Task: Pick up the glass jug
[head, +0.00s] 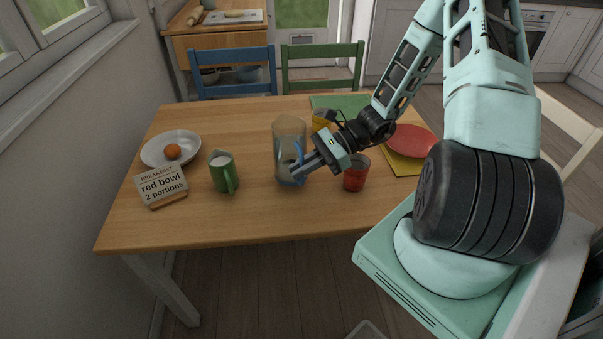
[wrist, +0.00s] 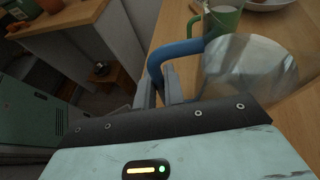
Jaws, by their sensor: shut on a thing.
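The glass jug (head: 288,133) is clear, with a blue handle (head: 299,152) on its right side. It stands upright near the middle of the wooden table in the head view; I cannot tell whether its base touches the top. My gripper (head: 297,171) reaches in from the right and is shut on the blue handle. In the wrist view, the handle (wrist: 178,49) passes between the fingers of my gripper (wrist: 160,85), and the clear jug body (wrist: 250,65) is to the right. The fingers hide part of the handle.
A green mug (head: 222,174) stands left of the jug, and a red cup (head: 355,176) right of it. A yellow cup (head: 321,119) is behind. A red dish (head: 411,141) is on the right, a white plate (head: 156,150) and a sign (head: 162,184) on the left. The table front (head: 270,222) is clear.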

